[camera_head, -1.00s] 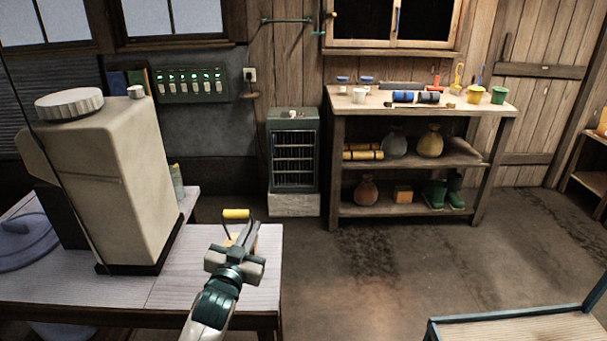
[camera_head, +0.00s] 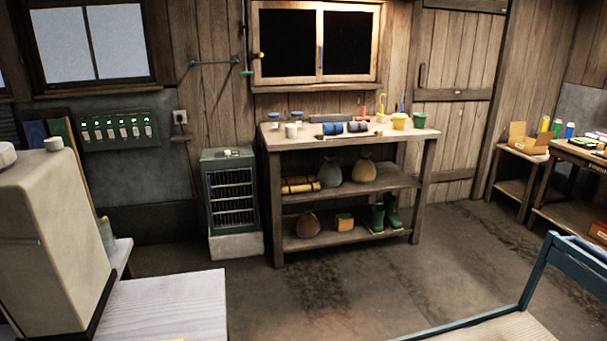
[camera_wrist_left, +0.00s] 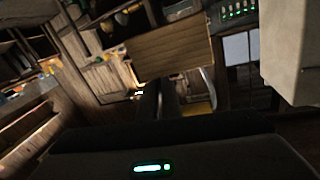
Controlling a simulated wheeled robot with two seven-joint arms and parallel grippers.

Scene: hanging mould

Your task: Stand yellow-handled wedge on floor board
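The wedge (camera_wrist_left: 170,48) is a brown wooden block with a wire bail and a yellow handle (camera_wrist_left: 198,108). In the left wrist view it hangs just beyond the dark fingers of my left gripper (camera_wrist_left: 158,92). The fingers look closed on the yellow handle, part of which shows beside them. In the head view only a yellow sliver, probably the handle (camera_head: 172,339), shows at the bottom edge; the left gripper itself is out of that picture. My right gripper is not in view. I cannot identify the floor board in these views.
A pale table (camera_head: 165,305) with a large beige canister (camera_head: 50,245) stands at left. A shelf bench (camera_head: 345,150) and a grey heater (camera_head: 232,190) stand along the back wall. A blue-framed wooden piece (camera_head: 540,275) is at lower right. The floor between is open.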

